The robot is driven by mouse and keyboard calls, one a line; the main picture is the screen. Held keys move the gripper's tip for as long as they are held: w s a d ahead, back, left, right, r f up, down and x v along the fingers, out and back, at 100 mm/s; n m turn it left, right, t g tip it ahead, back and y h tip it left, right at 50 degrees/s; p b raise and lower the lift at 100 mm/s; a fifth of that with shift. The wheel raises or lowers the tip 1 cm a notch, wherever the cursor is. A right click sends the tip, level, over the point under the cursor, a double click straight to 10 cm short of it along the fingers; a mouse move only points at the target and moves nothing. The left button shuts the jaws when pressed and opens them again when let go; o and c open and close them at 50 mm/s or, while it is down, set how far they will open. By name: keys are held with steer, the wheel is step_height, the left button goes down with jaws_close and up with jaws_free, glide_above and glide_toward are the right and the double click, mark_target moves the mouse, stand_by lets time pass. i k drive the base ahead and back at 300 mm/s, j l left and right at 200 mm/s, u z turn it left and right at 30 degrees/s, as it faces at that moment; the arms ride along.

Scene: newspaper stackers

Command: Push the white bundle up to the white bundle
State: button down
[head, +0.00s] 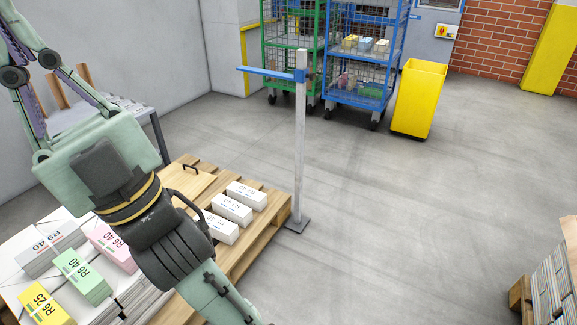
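Three white bundles with printed labels lie in a row on the wooden pallet (262,237): the far one (246,195), the middle one (232,208) and the near one (220,228). They lie close together; I cannot tell whether they touch. Another whitish-grey bundle marked R9 40 (52,248) lies on the stack at lower left. My gripper (18,40) is at the upper left, pointing up and left, away from the row. Its fingers run toward the picture's edge and the tips are not clearly seen. Nothing is visible in it. My arm covers part of the pallet.
Pink (113,243), green (82,275) and yellow (44,304) bundles lie on the lower-left paper stack. A post with a blue arm (300,140) stands beside the pallet. Wire cages (362,60) and a yellow bin (418,100) stand behind.

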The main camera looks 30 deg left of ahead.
mark_target(257, 200)
steer(key=i+u, duration=0.1)
steer(key=i, duration=0.65)
steer(key=i+l+u, duration=0.1)
steer(key=i, duration=0.65)
steer(key=i+u, duration=0.6)
steer(key=u, duration=0.2)
steer(key=i+u, duration=0.85)
steer(key=u, duration=0.3)
